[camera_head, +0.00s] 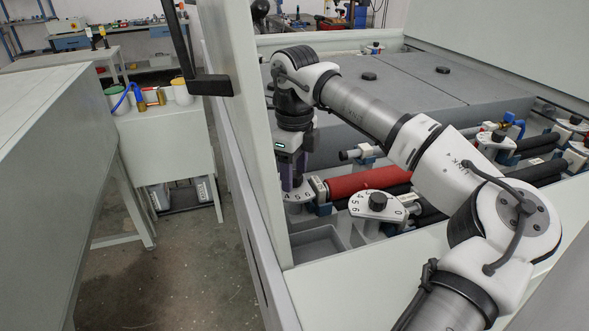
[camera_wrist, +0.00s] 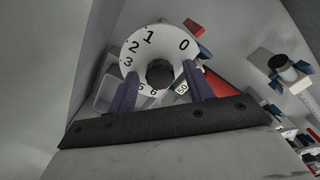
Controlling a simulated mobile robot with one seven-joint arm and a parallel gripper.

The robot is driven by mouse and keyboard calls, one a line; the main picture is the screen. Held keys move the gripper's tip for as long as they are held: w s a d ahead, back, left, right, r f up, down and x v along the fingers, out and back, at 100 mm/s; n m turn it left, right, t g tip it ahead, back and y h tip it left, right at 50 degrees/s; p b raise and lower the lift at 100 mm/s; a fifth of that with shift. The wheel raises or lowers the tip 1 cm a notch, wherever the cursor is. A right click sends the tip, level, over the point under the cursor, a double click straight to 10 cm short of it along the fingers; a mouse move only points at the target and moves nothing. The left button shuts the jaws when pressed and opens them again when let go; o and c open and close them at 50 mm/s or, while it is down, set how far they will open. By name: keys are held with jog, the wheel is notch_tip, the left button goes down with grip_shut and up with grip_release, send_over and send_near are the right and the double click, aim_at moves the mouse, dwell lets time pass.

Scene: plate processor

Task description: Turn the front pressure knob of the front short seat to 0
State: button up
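A white numbered dial (camera_wrist: 135,48) with a dark round knob (camera_wrist: 160,74) at its middle fills the upper centre of the wrist view. The figures 0, 1, 2, 3, 5 and 6 are legible on it; no pointer on the knob can be made out. My gripper (camera_wrist: 163,76) is open, its two purple fingers on either side of the knob with visible gaps. In the head view my gripper (camera_head: 292,184) points down at the left end of the red roller, over the partly hidden dial (camera_head: 301,195). The knob there is hidden behind the fingers.
A second white dial (camera_head: 395,210) with a black knob (camera_head: 378,201) stands to the right, close by. A red roller (camera_head: 366,183) lies behind it. The machine's pale side wall (camera_head: 262,150) rises just left of my gripper. Grey covers (camera_head: 400,85) lie behind.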

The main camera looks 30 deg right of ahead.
aim_at(295, 174)
notch_tip(295, 174, up, 14)
jog(key=p, duration=1)
jog(key=shift+s+f, duration=0.1)
jog(key=shift+f, duration=0.1)
